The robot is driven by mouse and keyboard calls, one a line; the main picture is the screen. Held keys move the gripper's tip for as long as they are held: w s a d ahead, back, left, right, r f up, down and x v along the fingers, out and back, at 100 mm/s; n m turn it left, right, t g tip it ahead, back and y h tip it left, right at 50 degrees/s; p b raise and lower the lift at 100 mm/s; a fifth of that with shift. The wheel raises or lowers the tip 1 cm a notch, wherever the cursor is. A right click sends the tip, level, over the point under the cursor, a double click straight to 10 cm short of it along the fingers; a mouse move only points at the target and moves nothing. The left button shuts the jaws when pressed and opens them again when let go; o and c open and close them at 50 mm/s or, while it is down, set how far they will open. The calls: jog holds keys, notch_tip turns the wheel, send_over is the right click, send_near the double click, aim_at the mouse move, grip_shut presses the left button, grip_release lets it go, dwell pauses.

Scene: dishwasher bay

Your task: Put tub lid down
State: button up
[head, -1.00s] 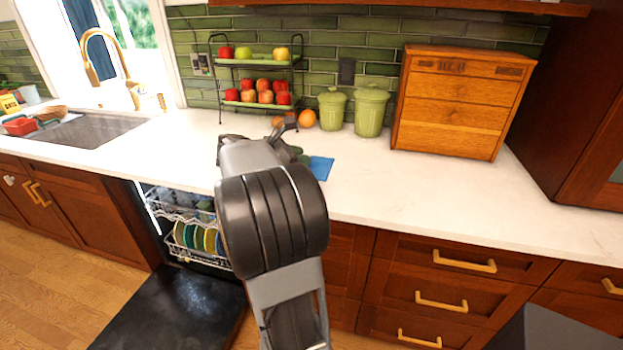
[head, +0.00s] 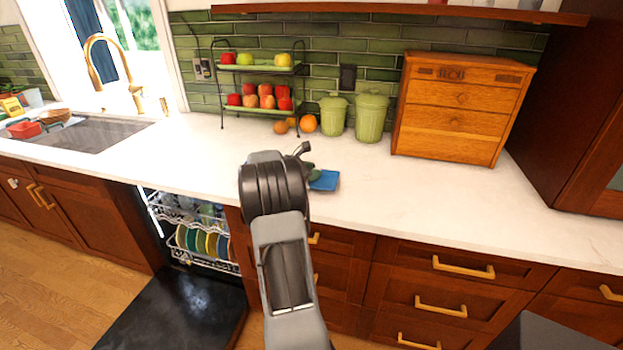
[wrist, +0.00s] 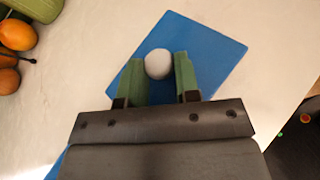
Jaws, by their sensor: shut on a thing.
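The tub lid (wrist: 208,52) is a flat blue rectangle with a pale round knob (wrist: 158,64) in the wrist view. My gripper (wrist: 158,78) has green fingers shut on the knob, one on each side. My gripper's body hides part of the lid. In the head view the lid (head: 325,181) shows beside my gripper (head: 312,172), over the counter's front part. I cannot tell whether it touches the counter or hangs just above it.
Green canisters (head: 370,117), an orange (head: 308,123) and a two-tier fruit rack (head: 258,108) stand behind on the white counter (head: 400,195). A wooden drawer box (head: 455,110) stands right. The open dishwasher (head: 195,240) is below left. Counter right of the lid is clear.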

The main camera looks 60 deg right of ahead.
jog(key=shift+f, duration=1.3)
jog(key=shift+f, duration=0.15)
jog(key=o, duration=0.9)
